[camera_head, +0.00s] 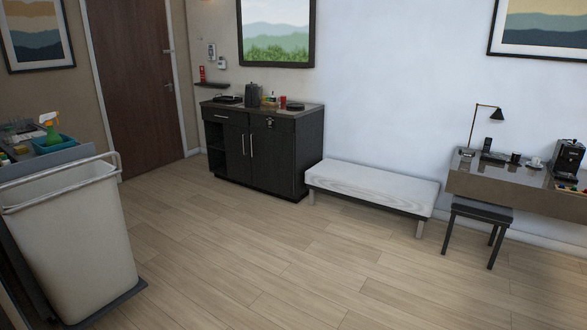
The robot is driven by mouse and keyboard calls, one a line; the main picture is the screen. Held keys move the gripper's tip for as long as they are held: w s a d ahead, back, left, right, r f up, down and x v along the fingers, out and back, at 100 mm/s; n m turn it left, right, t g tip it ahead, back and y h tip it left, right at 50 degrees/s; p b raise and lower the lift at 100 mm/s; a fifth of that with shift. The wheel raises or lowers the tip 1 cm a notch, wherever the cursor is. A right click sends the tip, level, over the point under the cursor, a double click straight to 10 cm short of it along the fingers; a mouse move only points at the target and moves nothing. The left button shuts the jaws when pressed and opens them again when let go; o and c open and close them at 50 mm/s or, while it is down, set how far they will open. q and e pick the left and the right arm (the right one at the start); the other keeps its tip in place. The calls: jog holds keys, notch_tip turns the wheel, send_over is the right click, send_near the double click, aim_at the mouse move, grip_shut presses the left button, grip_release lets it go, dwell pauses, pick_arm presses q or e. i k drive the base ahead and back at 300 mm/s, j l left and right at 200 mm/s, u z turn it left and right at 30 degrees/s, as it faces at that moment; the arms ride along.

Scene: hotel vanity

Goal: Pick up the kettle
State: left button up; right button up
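A dark kettle (252,94) stands upright on top of the black cabinet (279,160) against the far wall, left of the picture's middle. It is small and far off in the head view. Small items stand around it, among them a red cup or can (283,102) to its right and a dark flat object (228,99) to its left. Neither of my grippers shows in the view.
A housekeeping cart (75,240) with a pale bin stands at the left. A low bench (372,187) is right of the cabinet. A desk (510,178) and stool (481,212) stand at the right. The wooden floor (250,255) before the cabinet is clear.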

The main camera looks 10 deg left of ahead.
aim_at(252, 97)
jog(key=i+j+u, duration=0.25)
jog(key=i, duration=0.9)
jog(key=i+j+u, duration=0.1)
jog(key=i+u, duration=0.2)
jog(key=i, duration=0.85)
jog(key=i+z, duration=0.1)
jog(key=i, duration=0.45)
jog(key=i+j, duration=0.1)
jog(key=i, duration=0.45)
jog(key=i+z, duration=0.15)
jog(key=i, duration=0.4)
jog(key=i+j, duration=0.2)
jog(key=i, duration=0.35)
jog(key=i+j+z, duration=0.15)
jog(key=i, duration=0.4)
jog(key=i+j, duration=0.15)
jog(key=i, duration=0.4)
jog(key=z, duration=0.05)
